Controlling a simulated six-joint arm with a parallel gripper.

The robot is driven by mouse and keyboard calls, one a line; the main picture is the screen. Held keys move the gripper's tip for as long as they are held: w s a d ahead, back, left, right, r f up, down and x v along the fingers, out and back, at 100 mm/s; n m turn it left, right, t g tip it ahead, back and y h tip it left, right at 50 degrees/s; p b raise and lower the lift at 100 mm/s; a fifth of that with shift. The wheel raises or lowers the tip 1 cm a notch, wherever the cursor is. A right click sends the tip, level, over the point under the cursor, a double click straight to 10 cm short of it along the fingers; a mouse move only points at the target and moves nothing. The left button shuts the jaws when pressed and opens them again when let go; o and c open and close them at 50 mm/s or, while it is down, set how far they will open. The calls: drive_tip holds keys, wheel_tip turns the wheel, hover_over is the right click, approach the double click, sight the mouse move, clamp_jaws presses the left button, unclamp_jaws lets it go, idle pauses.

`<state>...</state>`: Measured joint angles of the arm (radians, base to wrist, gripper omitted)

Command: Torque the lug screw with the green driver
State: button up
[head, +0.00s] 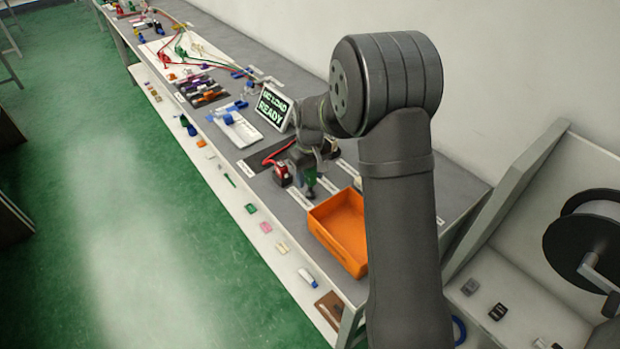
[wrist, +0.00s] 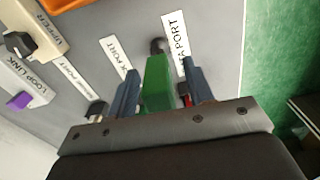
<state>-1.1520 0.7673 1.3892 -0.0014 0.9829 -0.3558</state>
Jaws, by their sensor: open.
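The green driver (wrist: 158,85) stands between the two fingers of my gripper (wrist: 160,80) in the wrist view. The fingers are apart, one on each side of its green handle, and gaps show beside it. A dark round part (wrist: 158,46) shows at the handle's far end. In the head view my gripper (head: 311,178) is low over the grey bench, with a bit of green at it. A red and black block (head: 283,174) with a red cable sits just left of it. I cannot make out the lug screw.
An orange bin (head: 340,232) stands close to the right of my gripper. A screen reading READY (head: 272,107) stands behind. A white tray with a blue part (head: 238,126) lies further left. In the wrist view a black knob (wrist: 18,43) and a purple knob (wrist: 19,101) sit at left.

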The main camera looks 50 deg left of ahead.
clamp_jaws()
drive_tip(key=shift+r, duration=0.1)
drive_tip(key=shift+r, duration=0.5)
wheel_tip(320, 180, up, 3)
drive_tip(key=w+d+r+m, duration=0.2)
drive_tip(key=w+d, duration=0.3)
drive_tip(key=d, duration=0.4)
drive_tip(key=w+d+r+m, duration=0.2)
drive_tip(key=w+d, duration=0.3)
drive_tip(key=d, duration=0.4)
drive_tip(key=w+d+r+m, duration=0.2)
drive_tip(key=w+d, duration=0.3)
drive_tip(key=d, duration=0.4)
drive_tip(key=shift+w+r+m, duration=0.3)
drive_tip(key=shift+r, duration=0.3)
